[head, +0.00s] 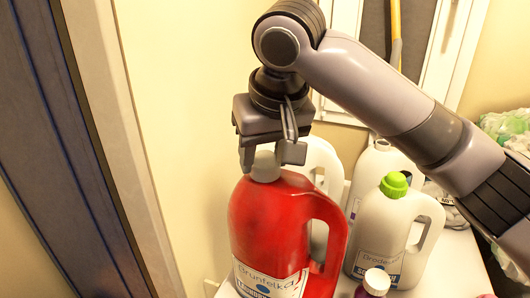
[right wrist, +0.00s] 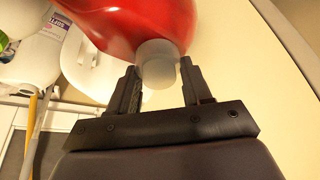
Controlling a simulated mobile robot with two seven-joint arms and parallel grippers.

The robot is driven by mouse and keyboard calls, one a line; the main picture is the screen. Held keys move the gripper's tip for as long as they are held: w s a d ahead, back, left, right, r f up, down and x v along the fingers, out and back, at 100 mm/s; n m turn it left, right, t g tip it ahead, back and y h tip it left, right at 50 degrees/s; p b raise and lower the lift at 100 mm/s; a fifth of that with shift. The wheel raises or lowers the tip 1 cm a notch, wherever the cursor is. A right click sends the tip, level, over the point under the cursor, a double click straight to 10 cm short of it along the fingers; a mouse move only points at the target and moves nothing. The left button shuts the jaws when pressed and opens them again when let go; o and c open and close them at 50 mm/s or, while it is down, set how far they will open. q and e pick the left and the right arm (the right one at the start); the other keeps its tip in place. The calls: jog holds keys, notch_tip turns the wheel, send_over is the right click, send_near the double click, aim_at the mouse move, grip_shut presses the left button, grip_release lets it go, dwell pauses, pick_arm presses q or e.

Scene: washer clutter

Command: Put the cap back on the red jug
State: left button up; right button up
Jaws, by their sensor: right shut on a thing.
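The red jug (head: 270,225) stands upright on a white surface, its handle to the right and a Brunfelka label on its front. A pale grey-white cap (head: 266,170) sits at the top of its neck. My right gripper (head: 268,158) comes down from above and is shut on the cap, one finger on each side. In the right wrist view, the cap (right wrist: 160,66) shows between the fingers, against the red jug (right wrist: 130,20). Whether the cap is seated on the neck or only resting there cannot be told. My left gripper is not in view.
A white jug with a green cap (head: 394,184) stands right of the red jug. Other white bottles (head: 374,160) stand behind. A small bottle with a white cap (head: 376,281) is in front. A wall and door frame (head: 120,150) are on the left.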

jog(key=m+h, duration=0.1)
jog(key=m, duration=0.3)
jog(key=shift+a+f, duration=0.1)
jog(key=shift+f, duration=0.05)
jog(key=shift+m+h, duration=1)
jog(key=shift+m, duration=1)
jog(key=o, duration=1.5)
jog(key=shift+o, duration=0.2)
jog(key=shift+r, duration=0.2)
jog(key=shift+r, duration=3.4)
